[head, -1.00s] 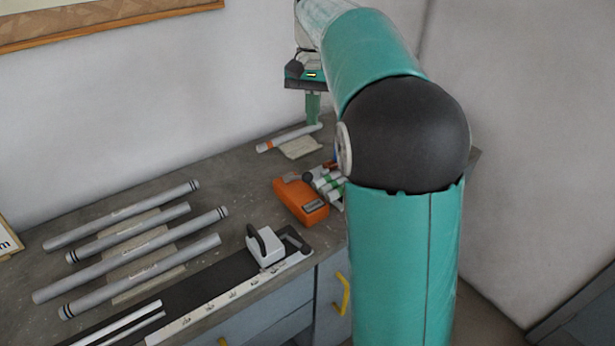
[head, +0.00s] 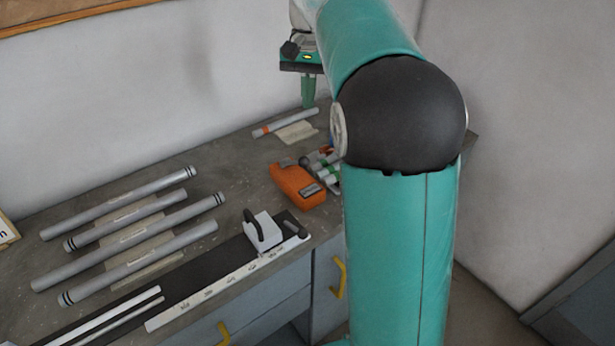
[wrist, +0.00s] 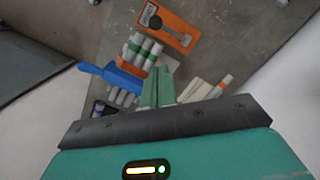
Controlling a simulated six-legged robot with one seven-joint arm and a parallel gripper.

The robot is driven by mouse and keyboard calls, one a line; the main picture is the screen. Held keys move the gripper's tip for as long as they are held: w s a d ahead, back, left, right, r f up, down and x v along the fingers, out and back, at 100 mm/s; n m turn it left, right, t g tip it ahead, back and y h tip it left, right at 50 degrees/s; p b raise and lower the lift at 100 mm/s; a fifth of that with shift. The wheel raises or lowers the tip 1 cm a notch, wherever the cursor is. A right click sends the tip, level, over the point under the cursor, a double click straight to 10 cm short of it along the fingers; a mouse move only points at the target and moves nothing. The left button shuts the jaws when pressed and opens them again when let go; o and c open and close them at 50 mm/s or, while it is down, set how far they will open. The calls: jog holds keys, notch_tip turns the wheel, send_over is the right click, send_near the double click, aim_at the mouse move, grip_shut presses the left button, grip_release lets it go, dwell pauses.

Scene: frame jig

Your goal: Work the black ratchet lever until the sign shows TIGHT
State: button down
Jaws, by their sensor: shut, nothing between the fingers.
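My gripper (head: 308,103) is shut and empty, pointing down over the back of the bench, near a grey tube with an orange band (head: 286,123). In the wrist view its green fingers (wrist: 158,74) sit together beside a bundle of tubes and a blue part (wrist: 112,76). I cannot pick out the ratchet lever with certainty. A black handle (head: 253,224) rises from a white block (head: 266,233) on the bench rail. A dark rounded part (wrist: 155,22) shows on an orange device (wrist: 172,18). No sign reading TIGHT is legible.
The orange device (head: 298,186) stands right of centre, beside short green-banded tubes (head: 327,173), partly hidden by my arm. Several long grey tubes (head: 130,243) lie at the left. A white scale strip (head: 215,291) runs along the front edge. Bare bench lies between.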

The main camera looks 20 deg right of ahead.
jog(key=s+a+f+n+t, duration=0.2)
jog(key=s+a, duration=0.2)
jog(key=s, duration=0.4)
jog(key=s+a+f+n+t, duration=0.2)
jog(key=s+a+f+n, duration=0.1)
jog(key=s, duration=0.5)
jog(key=s+a+f+n+t, duration=0.2)
jog(key=s+a, duration=0.3)
jog(key=s, duration=0.4)
jog(key=shift+a+f+t+h, duration=0.3)
jog(key=shift+a+h, duration=0.1)
